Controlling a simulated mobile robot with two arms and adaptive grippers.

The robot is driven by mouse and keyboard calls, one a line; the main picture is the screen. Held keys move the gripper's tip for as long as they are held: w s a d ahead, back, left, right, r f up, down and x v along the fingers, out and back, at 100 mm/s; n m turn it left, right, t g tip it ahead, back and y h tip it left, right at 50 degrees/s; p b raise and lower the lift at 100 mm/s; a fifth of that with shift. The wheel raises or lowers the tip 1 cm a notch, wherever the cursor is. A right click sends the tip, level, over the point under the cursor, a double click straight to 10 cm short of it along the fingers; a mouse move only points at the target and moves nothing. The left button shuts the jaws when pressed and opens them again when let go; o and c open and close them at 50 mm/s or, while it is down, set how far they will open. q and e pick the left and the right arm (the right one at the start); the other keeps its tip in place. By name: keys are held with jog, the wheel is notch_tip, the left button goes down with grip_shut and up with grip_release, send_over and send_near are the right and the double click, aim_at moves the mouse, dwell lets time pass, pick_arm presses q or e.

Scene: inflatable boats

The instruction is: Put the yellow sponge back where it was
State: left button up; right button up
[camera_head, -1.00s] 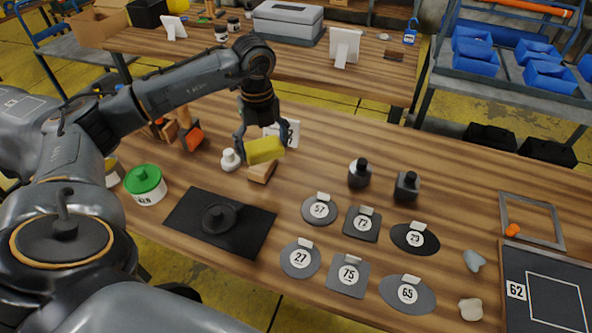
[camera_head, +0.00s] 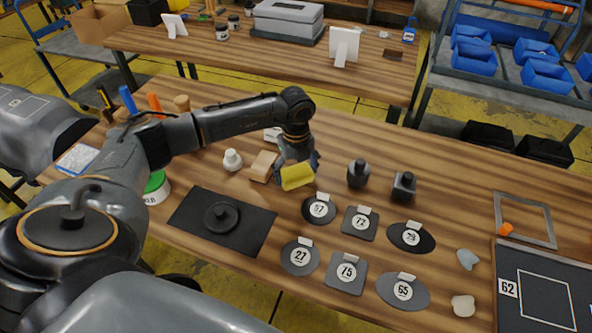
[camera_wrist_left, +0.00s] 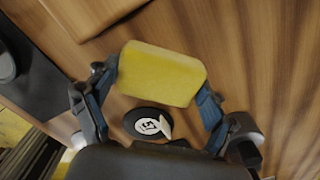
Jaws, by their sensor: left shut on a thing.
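The yellow sponge (camera_head: 297,177) is held between the fingers of my left gripper (camera_head: 296,172), above the wooden table. It also shows in the left wrist view (camera_wrist_left: 161,74), between the blue-grey fingertips of the left gripper (camera_wrist_left: 158,95). A small wooden block (camera_head: 263,166) lies on the table just left of the sponge. The round dark patch marked 57 (camera_head: 319,209) lies just in front of the sponge, and it shows below the sponge in the wrist view (camera_wrist_left: 147,124). My right gripper is not in view.
Several numbered dark patches lie in two rows, including 72 (camera_head: 360,223) and 27 (camera_head: 300,257). A black mat (camera_head: 247,233) with a round dark part lies at left. A white bottle (camera_head: 232,160) stands beside the wooden block.

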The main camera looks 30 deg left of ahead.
aim_at(296, 172)
pick_arm(q)
jog(key=shift+f, duration=0.1)
jog(key=o, duration=1)
jog(key=shift+r, duration=0.25)
notch_tip(296, 172, up, 12)
jog(key=shift+f+b, duration=0.1)
jog(key=shift+b, duration=0.9)
jog(key=shift+f, duration=0.1)
